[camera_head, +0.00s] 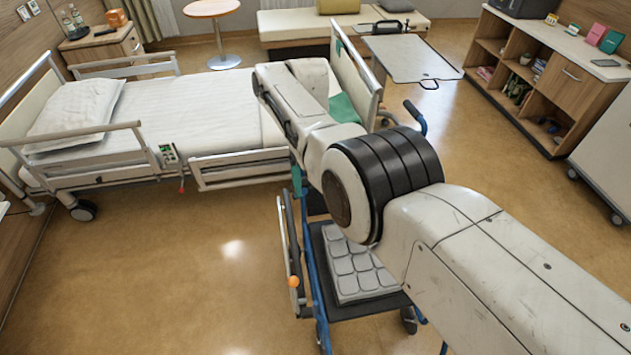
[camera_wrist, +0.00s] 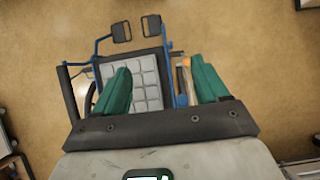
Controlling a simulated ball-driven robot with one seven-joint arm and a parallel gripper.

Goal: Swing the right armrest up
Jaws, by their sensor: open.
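A wheelchair with a blue frame (camera_wrist: 166,48) and a grey segmented seat pad (camera_wrist: 140,82) lies below my gripper in the wrist view. Its right armrest (camera_wrist: 181,84) runs along the right side of the seat, with an orange knob (camera_wrist: 186,62) at its front end. My gripper (camera_wrist: 158,65) is open, its green fingers spread above the chair. The armrest shows between the fingers, nearer the right one; contact cannot be told. In the head view the orange knob (camera_head: 294,281) and seat pad (camera_head: 355,268) show, while my arm hides much of the chair.
A hospital bed (camera_head: 190,105) with side rails stands left of the chair. An overbed table (camera_head: 412,57) and a low shelf unit (camera_head: 545,75) stand beyond and to the right. The floor (camera_head: 160,280) left of the chair is clear. Footrests (camera_wrist: 136,28) extend from the chair's front.

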